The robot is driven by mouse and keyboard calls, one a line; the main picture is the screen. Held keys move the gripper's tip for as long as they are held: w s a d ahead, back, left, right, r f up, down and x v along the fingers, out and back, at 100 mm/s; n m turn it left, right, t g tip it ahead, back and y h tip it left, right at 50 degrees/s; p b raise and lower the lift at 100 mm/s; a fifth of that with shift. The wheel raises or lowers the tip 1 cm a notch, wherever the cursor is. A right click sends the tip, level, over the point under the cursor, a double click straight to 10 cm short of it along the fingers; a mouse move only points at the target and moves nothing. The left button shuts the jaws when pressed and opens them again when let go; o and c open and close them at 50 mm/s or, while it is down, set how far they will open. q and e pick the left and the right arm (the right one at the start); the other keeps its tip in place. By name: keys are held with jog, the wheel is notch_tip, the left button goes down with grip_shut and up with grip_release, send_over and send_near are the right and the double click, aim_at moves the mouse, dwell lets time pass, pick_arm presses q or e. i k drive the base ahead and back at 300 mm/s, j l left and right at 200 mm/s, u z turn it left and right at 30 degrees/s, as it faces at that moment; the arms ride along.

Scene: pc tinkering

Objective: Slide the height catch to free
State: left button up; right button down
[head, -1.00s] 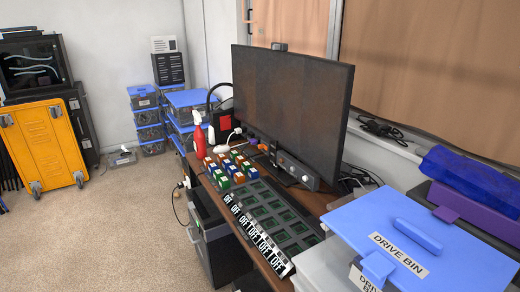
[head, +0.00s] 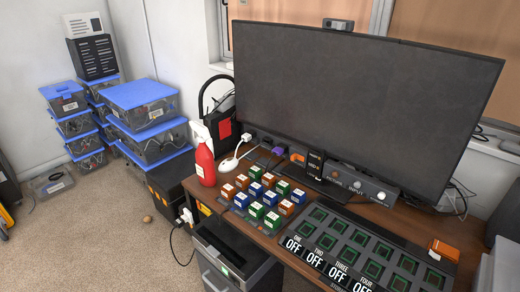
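A large dark monitor (head: 360,100) stands at the back of the wooden desk. Below its lower edge, a small black block (head: 314,163) with white lettering sits in front of the stand. It may be the height catch, but the lettering is too small to read and I cannot tell any slider position. The dark stand base (head: 320,187) lies on the desk behind the coloured blocks. Neither of my grippers is in view.
Several coloured blocks (head: 257,217) and a dark panel of green-chip sockets (head: 345,240) with OFF labels fill the desk front. A red spray bottle (head: 205,165) stands at the left edge. A control bar (head: 357,187) with knobs lies right of the stand.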

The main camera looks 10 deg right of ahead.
aim_at(294, 157)
jog(key=i+j, duration=0.2)
jog(key=j, duration=0.15)
jog(key=i+j, duration=0.15)
jog(key=j, duration=0.2)
jog(key=i+j+z, duration=0.1)
jog(key=i+j, duration=0.1)
jog(key=j, duration=0.1)
